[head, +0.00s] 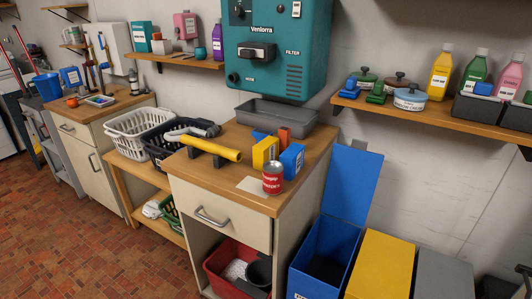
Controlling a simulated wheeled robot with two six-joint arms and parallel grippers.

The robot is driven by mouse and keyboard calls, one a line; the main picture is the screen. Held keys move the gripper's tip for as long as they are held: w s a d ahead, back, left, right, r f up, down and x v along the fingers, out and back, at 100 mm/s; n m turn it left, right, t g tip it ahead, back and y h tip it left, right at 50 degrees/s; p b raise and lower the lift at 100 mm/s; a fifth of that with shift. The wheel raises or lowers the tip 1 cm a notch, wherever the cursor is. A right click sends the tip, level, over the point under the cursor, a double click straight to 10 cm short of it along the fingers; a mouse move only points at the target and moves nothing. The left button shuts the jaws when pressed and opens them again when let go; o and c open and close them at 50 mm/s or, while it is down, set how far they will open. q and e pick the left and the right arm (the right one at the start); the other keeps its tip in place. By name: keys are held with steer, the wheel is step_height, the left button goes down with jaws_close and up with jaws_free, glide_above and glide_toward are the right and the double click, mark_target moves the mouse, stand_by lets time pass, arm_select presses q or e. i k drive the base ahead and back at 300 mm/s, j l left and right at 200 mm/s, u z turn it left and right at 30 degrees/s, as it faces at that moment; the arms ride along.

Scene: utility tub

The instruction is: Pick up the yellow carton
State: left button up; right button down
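The yellow carton (265,153) stands upright on the wooden top of the middle cabinet (232,205). A blue carton (291,159) stands close on its right, and a red can (272,178) stands in front of it. A yellow tube-shaped thing (213,149) lies to its left on dark supports. Neither of my grippers can be made out. A small dark piece at the lower right edge is too cut off to identify.
A grey tray (275,118) and small blue and orange items lie behind the carton. A teal wall machine (277,50) hangs above. A blue bin (325,250) with its lid raised stands right of the cabinet. A loaded shelf (440,115) juts out at right.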

mark_target(268, 149)
steer(key=i+j+z, duration=0.1)
steer(key=i+j, duration=0.25)
steer(key=j, duration=0.3)
steer(key=i+j+z, duration=0.25)
steer(key=j, duration=0.4)
steer(key=i, duration=0.1)
